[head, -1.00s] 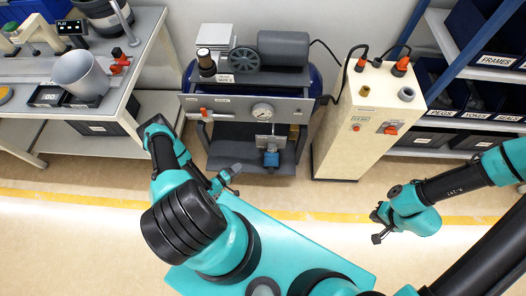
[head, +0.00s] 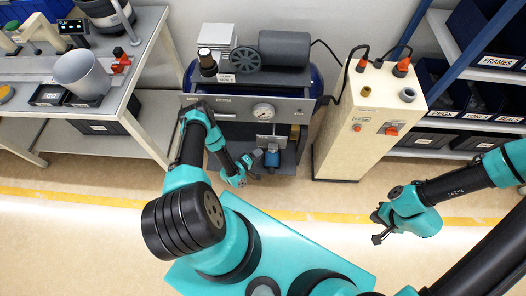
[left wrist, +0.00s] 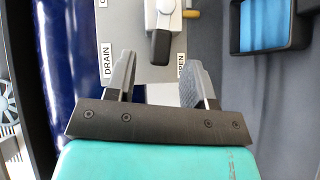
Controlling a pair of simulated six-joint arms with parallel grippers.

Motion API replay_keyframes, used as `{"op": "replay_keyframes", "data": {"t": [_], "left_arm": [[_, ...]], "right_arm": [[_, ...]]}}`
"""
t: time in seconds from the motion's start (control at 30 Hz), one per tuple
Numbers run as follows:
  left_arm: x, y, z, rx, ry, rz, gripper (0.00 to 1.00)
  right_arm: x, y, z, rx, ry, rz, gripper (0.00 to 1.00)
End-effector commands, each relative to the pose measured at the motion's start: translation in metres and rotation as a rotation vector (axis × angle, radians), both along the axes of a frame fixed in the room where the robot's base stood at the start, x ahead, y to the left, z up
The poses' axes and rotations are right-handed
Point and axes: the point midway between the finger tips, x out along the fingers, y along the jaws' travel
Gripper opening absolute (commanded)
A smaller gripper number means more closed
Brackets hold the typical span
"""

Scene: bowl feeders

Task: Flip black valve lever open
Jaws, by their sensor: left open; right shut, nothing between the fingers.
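The black valve lever (left wrist: 160,48) shows in the left wrist view, on a light grey valve body (left wrist: 163,14) against a pale plate. A DRAIN label (left wrist: 107,60) is to its left; an OPEN label (left wrist: 181,58) to its right is partly covered by a finger. My left gripper (left wrist: 157,74) is open, its fingers spread to either side below the lever's end, apart from it. In the head view my left gripper (head: 254,160) is at the front of the compressor, below the gauge (head: 263,111). My right gripper (head: 377,228) is shut and empty, far to the right.
The compressor (head: 284,50) stands with its grey panel (head: 225,106) above my left gripper. A cream cabinet (head: 350,130) stands to the right and a workbench (head: 140,60) to the left. The floor in front is clear.

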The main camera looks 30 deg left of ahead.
Motion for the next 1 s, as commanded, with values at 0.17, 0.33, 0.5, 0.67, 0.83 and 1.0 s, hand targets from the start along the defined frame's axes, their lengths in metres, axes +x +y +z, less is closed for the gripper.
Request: {"op": "replay_keyframes", "data": {"t": [0.17,0.33,0.5,0.67,0.83,1.0], "left_arm": [[0.025,-0.008,-0.003,0.000,-0.001,-0.002,0.49],[0.035,-0.011,-0.004,0.001,0.000,0.000,0.49],[0.037,-0.012,-0.004,-0.001,0.000,0.000,0.49],[0.037,-0.012,-0.004,0.000,0.000,0.000,0.46],[0.037,-0.012,-0.004,0.000,0.000,0.000,0.30],[0.037,-0.012,-0.004,0.000,0.000,0.000,0.14]], "right_arm": [[0.000,0.000,0.000,0.000,0.000,0.000,0.00],[0.000,0.000,0.000,0.000,0.000,0.000,0.00],[0.000,0.000,0.000,0.000,0.000,0.000,0.00],[0.000,0.000,0.000,0.000,0.000,0.000,0.00],[0.000,0.000,0.000,0.000,0.000,0.000,0.00],[0.000,0.000,0.000,0.000,0.000,0.000,0.00]]}}
